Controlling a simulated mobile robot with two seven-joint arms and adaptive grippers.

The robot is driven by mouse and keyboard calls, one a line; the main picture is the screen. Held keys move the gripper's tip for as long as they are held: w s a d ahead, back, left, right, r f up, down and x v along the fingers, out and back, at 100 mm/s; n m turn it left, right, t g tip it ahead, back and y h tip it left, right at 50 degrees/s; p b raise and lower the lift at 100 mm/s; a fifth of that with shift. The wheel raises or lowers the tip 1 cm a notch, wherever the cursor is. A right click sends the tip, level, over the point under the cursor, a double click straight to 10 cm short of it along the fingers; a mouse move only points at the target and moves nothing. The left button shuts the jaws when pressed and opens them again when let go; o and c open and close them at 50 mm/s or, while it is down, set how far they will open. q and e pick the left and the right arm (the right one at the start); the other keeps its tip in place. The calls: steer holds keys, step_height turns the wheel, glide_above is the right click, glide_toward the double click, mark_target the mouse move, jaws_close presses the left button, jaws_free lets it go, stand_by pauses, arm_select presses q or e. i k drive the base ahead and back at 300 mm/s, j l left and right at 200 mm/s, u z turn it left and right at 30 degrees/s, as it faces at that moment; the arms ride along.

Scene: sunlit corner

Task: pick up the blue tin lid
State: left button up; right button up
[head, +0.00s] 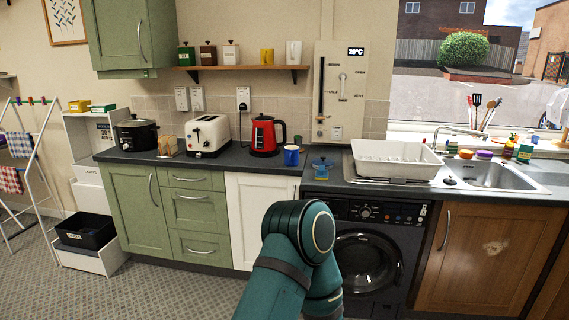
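A teal arm link of mine rises from the bottom middle, in front of the cupboard and washing machine, below and apart from the blue thing. No gripper fingers show in the head view; both grippers are out of view or hidden.
A blue mug (291,156) stands just left of the blue thing, with a red kettle (265,136) beyond it. A white dish rack (395,159) stands to its right, before the sink (490,174). The worktop's front edge (240,170) is mostly clear.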

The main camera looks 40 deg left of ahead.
mark_target(322, 160)
steer(key=u, duration=1.15)
steer(key=i+j+u, duration=0.2)
steer(key=i, duration=0.35)
steer(key=i+l+u, duration=0.2)
steer(key=i, duration=0.4)
steer(key=i+u, duration=0.2)
steer(key=i, duration=0.35)
steer(key=i+l+u, duration=0.2)
steer(key=i, duration=0.35)
